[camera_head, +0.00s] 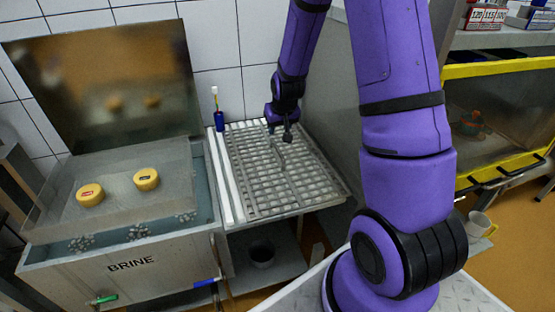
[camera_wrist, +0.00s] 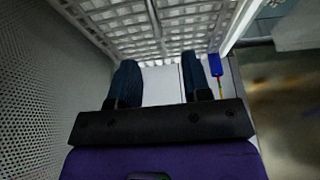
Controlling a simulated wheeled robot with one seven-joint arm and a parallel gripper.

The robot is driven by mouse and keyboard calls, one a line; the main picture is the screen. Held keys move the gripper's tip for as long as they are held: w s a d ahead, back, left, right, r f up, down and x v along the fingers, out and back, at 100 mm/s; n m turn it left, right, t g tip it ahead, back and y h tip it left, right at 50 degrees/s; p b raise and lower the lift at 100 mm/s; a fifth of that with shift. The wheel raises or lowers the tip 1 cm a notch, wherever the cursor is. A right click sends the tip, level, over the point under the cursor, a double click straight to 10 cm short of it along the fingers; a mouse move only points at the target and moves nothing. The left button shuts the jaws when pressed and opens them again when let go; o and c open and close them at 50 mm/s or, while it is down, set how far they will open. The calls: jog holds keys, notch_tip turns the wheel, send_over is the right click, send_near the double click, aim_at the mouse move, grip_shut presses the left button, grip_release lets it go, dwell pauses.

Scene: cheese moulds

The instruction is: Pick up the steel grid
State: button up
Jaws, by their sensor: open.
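The steel grid (camera_head: 300,185) lies flat on the draining table beside the brine tank, a grey rack with rows of rectangular openings. A dark, bent strip crosses its far half; I cannot tell whether it is a handle or a shadow. My gripper (camera_head: 279,137) hangs over the far part of the grid, its fingers pointing down. The wrist view shows my gripper (camera_wrist: 161,75) with its two dark fingers apart and nothing between them. The grid (camera_wrist: 190,28) fills the top of that view, beyond the fingertips. I cannot tell the exact height gap.
The brine tank (camera_head: 122,264) stands left, with two yellow cheeses (camera_head: 90,195) (camera_head: 146,180) on its clear cover. White strips (camera_head: 222,180) run along the table's left side. A blue holder with a brush (camera_head: 220,121) stands behind. A grey panel (camera_head: 325,105) rises right of the table.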

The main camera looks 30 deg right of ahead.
aim_at(277, 148)
jog(key=f, duration=0.2)
jog(key=d+f, duration=0.1)
jog(key=shift+w+f, duration=0.25)
jog(key=shift+w, duration=0.05)
jog(key=shift+x, duration=5.2)
jog(key=shift+d, duration=0.1)
jog(key=shift+c, duration=0.2)
grip_shut()
